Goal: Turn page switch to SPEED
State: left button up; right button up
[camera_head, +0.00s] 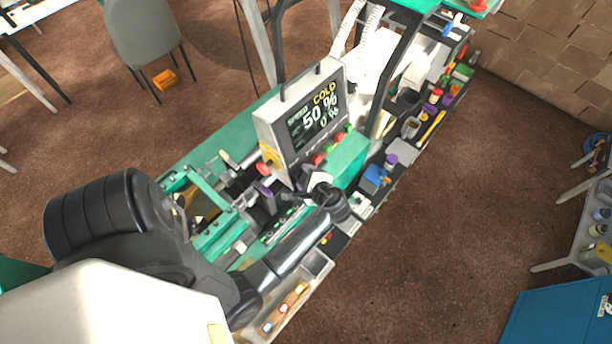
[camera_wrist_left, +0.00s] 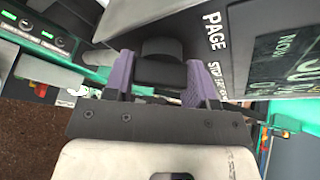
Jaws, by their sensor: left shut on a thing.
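The page switch is a dark knob (camera_wrist_left: 161,68) on the grey control panel (camera_wrist_left: 218,18), beside the printed word PAGE and smaller lettering I cannot fully read. My left gripper (camera_wrist_left: 160,80) has its two purple fingers on either side of the knob and is shut on it. In the head view the left gripper (camera_head: 307,174) is at the lower front of the control panel (camera_head: 268,122), where it hides the switch. The display (camera_head: 316,118) reads SPEED, COLD, 50 % and 0 %. My right gripper is not in view.
Red and green buttons (camera_head: 330,148) line the panel's lower edge, and a yellow-and-red knob (camera_head: 267,160) sits at its left corner. A green machine frame (camera_head: 205,168) lies left of the panel. A shelf of small parts runs along the right side. Brown floor (camera_head: 440,240) is open beyond.

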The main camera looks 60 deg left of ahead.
pick_arm(q)
jog(key=o, duration=0.9)
jog(key=shift+o, duration=0.2)
